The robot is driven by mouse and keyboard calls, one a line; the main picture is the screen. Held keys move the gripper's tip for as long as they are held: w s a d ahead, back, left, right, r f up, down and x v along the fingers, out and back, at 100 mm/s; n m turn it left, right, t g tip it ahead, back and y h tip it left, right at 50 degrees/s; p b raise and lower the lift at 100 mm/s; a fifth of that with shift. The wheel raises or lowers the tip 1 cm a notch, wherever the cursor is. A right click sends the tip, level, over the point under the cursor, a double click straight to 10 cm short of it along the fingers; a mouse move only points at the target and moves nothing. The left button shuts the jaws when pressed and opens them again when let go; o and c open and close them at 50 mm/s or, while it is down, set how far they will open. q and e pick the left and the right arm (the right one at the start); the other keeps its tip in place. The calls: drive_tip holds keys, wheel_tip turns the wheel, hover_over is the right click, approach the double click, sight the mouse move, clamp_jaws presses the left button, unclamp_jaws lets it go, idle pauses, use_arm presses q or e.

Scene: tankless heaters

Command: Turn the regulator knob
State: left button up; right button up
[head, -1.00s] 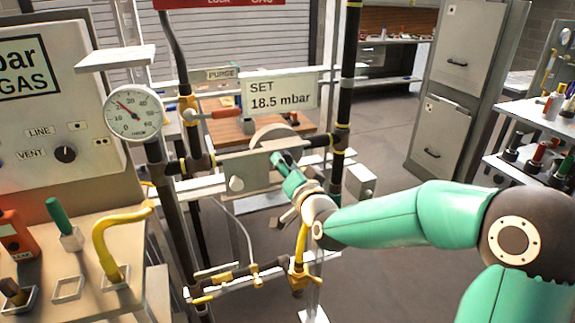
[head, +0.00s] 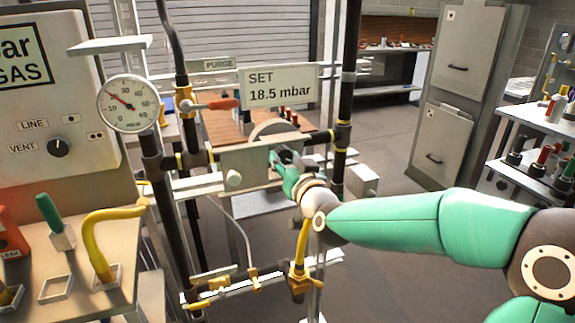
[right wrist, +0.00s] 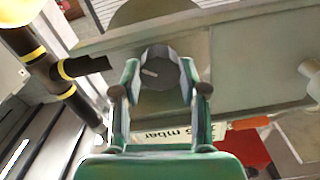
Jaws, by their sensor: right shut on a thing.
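The regulator (head: 243,162) is a grey box on the pipe run with a rounded dome behind it. Its dark faceted knob (right wrist: 160,73) shows in the right wrist view, with a short pale mark on its face. My right gripper (head: 281,158) reaches the regulator's front from the right. In the right wrist view its two green fingers (right wrist: 160,80) stand on both sides of the knob, shut on it. The fingers mostly hide the knob in the head view. My left gripper is not in view.
A round gauge (head: 127,103) stands left of the regulator, its needle pointing up-left. A sign (head: 278,86) reads "SET 18.5 mbar". An orange-handled valve (head: 222,104) and black pipes (head: 345,100) stand close by.

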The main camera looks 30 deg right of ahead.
drive_tip(key=shift+n, duration=0.3)
drive_tip(key=o, duration=0.9)
drive_tip(key=shift+c, duration=0.2)
drive_tip(key=shift+s, duration=0.1)
drive_tip(key=v, duration=1.2)
drive_tip(key=shift+f, duration=0.15)
